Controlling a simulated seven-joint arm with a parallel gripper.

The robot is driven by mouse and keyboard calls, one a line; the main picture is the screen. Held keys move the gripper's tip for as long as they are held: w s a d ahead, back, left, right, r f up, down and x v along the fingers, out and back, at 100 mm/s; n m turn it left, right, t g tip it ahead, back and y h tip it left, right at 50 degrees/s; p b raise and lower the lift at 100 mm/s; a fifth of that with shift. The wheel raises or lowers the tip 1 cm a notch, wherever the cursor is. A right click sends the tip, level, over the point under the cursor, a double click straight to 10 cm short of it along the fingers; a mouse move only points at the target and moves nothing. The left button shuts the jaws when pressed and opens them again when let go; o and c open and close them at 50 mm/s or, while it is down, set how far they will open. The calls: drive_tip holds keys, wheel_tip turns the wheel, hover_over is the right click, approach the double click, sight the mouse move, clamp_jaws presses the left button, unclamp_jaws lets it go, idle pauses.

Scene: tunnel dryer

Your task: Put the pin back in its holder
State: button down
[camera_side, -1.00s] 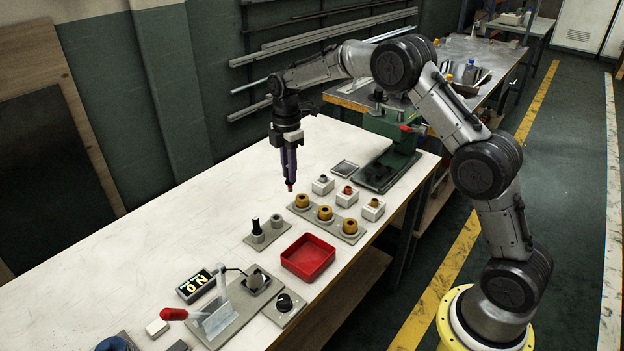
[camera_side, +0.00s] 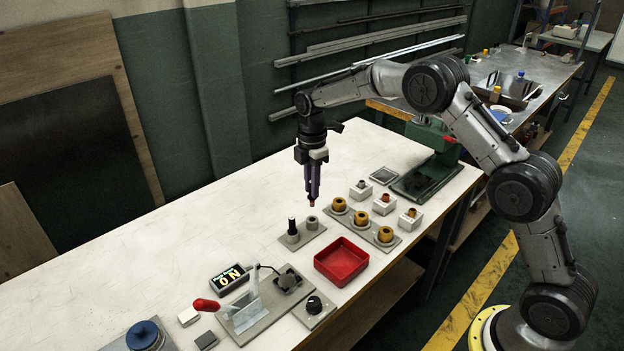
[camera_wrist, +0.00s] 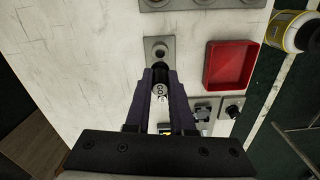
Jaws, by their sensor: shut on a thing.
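On this plate a black upright piece stands in the left grey socket (camera_side: 292,239), and the right grey socket (camera_side: 312,224) is empty. In the wrist view, the fingers (camera_wrist: 161,92) close around a pale end with dark marks, and a dark cylinder shows just beyond. The empty socket (camera_wrist: 159,51) lies ahead of the fingertips.
A red tray (camera_side: 341,262) lies in front of the holder plate. A plate with yellow rings (camera_side: 361,219) and several small white blocks (camera_side: 383,204) stand to the right. The table's left is clear.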

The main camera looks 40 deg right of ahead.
sight(312, 206)
drive_tip(key=shift+f, duration=1.75)
drive_tip(key=shift+f, duration=1.9)
drive_tip(key=c, duration=0.7)
unclamp_jaws()
wheel_tip(312, 206, up, 14)
drive_tip(key=shift+f, duration=0.15)
